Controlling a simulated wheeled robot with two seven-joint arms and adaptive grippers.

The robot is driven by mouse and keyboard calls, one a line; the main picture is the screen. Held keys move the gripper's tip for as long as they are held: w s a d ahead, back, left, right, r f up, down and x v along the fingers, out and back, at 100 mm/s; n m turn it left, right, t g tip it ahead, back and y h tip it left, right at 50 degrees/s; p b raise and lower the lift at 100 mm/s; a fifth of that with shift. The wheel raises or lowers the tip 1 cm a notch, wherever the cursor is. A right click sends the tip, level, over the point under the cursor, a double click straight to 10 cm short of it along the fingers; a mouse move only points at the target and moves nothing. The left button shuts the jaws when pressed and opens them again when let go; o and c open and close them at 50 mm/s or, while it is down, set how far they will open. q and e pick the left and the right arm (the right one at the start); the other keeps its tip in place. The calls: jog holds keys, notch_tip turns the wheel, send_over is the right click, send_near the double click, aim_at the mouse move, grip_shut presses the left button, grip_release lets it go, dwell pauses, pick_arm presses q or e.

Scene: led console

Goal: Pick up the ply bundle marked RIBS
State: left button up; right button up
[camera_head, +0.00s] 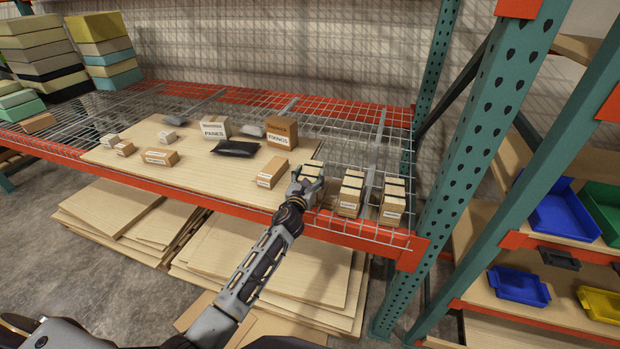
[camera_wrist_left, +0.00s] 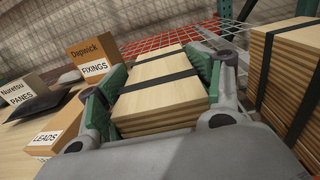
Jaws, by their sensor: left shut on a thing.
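My left gripper (camera_head: 307,184) is at the front of the shelf, its fingers shut on the sides of a pale ply bundle (camera_head: 312,168) with dark straps. In the left wrist view the bundle (camera_wrist_left: 165,108) sits between the green finger pads of the left gripper (camera_wrist_left: 160,90). No label on it is readable, and I cannot tell whether it touches the shelf. Two similar strapped bundles stand to the right, a nearer one (camera_head: 351,193) and one farther right (camera_head: 393,202). Their white labels are too small to read. My right gripper is not in view.
Left of the gripper lies a LEADS box (camera_wrist_left: 57,137); behind are a FIXINGS box (camera_head: 282,132), a PANES box (camera_head: 215,128) and a dark pouch (camera_head: 236,149). A teal upright (camera_head: 470,150) stands at right. The red front beam (camera_head: 240,207) edges the shelf.

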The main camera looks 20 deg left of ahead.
pick_arm(q)
jog(key=shift+r+p, duration=0.5)
jog(key=shift+r, duration=1)
notch_tip(320, 180, up, 5)
jog(key=shift+f+p, duration=0.1)
jog(key=shift+p, duration=0.5)
jog(key=shift+r, duration=1.15)
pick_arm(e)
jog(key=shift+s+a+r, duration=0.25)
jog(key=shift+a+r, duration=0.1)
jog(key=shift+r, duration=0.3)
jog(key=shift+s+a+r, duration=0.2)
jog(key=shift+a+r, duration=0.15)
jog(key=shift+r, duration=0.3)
